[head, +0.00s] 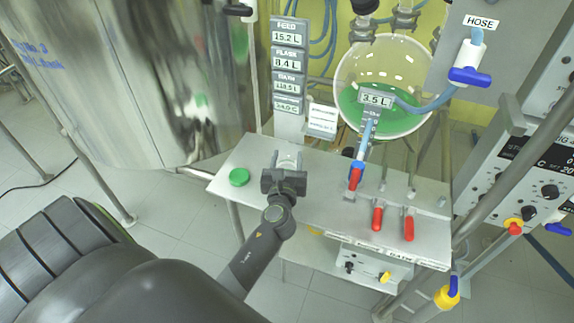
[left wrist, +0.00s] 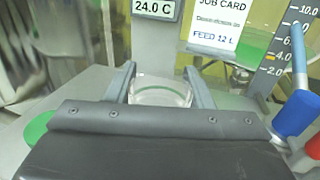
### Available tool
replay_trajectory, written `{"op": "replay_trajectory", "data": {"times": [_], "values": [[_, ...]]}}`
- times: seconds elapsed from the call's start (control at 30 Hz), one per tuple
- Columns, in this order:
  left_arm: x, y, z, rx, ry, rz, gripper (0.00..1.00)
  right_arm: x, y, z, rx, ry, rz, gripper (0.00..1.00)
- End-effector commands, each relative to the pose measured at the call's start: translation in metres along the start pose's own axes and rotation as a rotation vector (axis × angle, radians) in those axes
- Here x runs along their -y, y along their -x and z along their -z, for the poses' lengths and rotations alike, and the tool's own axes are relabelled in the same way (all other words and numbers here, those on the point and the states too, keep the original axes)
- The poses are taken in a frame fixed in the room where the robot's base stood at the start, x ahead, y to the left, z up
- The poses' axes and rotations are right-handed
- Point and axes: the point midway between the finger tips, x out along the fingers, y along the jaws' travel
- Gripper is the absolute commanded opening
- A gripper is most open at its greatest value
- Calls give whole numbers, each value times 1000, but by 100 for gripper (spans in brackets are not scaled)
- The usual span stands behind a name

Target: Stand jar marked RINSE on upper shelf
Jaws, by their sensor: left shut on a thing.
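My left gripper (head: 285,172) is over the upper steel shelf (head: 325,190), near its left part. It is shut on a clear glass jar (head: 289,159). In the left wrist view the jar (left wrist: 160,95) sits between the two fingers, upright and apparently empty. No RINSE mark can be read on it, and its lower part is hidden by the gripper. I cannot tell whether its base touches the shelf. A round green lid or disc (head: 239,177) lies on the shelf to the left of the gripper. My right gripper is not in view.
Behind the jar stands a post with readout plates (head: 287,58) and a job card (head: 322,121). A valve with a red handle (head: 355,178) and red levers (head: 377,218) stand to the right. A glass vessel with green liquid (head: 385,85) hangs behind. A large steel tank (head: 140,80) is left.

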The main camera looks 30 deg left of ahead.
Motion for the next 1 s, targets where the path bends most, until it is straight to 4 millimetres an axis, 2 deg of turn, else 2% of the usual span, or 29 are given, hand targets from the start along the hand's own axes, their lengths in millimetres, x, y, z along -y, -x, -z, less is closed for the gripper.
{"op": "replay_trajectory", "data": {"times": [0.07, 0.43, 0.47, 0.6, 1.0], "values": [[0, 0, 7, 1, 0, 0, 19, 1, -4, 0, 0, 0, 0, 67], [0, 0, 10, 2, 1, 1, 19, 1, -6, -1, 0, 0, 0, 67], [0, 0, 10, 1, 1, 1, 50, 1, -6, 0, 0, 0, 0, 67], [0, 0, 9, 1, 0, 1, 68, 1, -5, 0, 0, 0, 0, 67], [0, 0, 5, 1, 0, 1, 69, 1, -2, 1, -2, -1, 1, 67]]}}
